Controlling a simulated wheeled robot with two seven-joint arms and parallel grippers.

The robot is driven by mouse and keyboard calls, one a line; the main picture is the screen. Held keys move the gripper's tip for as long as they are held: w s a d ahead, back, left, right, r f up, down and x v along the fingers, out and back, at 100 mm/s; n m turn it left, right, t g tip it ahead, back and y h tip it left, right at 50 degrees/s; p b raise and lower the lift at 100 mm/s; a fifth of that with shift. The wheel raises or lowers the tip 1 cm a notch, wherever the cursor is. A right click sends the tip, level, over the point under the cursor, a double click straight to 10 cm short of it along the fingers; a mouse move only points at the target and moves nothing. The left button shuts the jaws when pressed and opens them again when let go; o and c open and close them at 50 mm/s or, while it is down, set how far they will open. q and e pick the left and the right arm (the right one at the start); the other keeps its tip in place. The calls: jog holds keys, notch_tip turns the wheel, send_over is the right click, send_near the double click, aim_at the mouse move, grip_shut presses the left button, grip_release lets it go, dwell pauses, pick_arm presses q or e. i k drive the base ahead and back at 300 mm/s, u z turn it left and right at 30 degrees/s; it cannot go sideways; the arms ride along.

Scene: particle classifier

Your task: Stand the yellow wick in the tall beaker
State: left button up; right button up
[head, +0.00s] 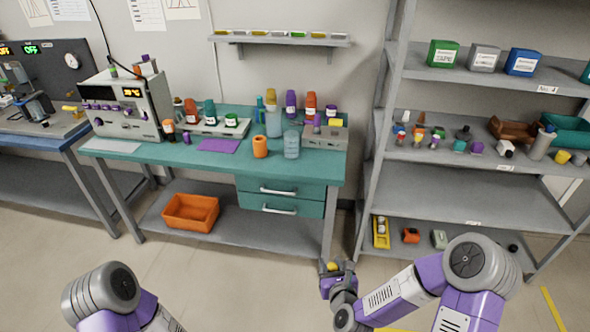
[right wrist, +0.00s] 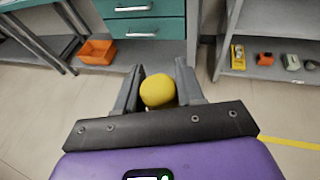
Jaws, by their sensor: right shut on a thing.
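My right gripper (head: 334,272) is low in front of the workbench's right end, above the floor. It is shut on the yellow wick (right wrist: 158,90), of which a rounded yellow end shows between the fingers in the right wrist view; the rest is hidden. The tall beaker (head: 274,123) looks like the pale blue, see-through vessel on the teal bench top, behind a shorter pale blue vessel (head: 292,147). My right gripper is well below and in front of it. Part of my left arm shows at lower left, but its gripper is out of the picture.
The teal workbench (head: 210,157) also holds an orange cup (head: 260,147), several coloured bottles and a grey box. Drawers (head: 280,187) are under its right side, with an orange bin (head: 191,212) on the lower shelf. A grey shelf rack (head: 480,188) stands to the right. Open floor lies in front.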

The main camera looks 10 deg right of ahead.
aim_at(293, 154)
jog(key=u, duration=0.55)
jog(key=i, duration=0.45)
jog(key=u, duration=0.6)
jog(key=i, duration=0.75)
jog(key=z, duration=0.2)
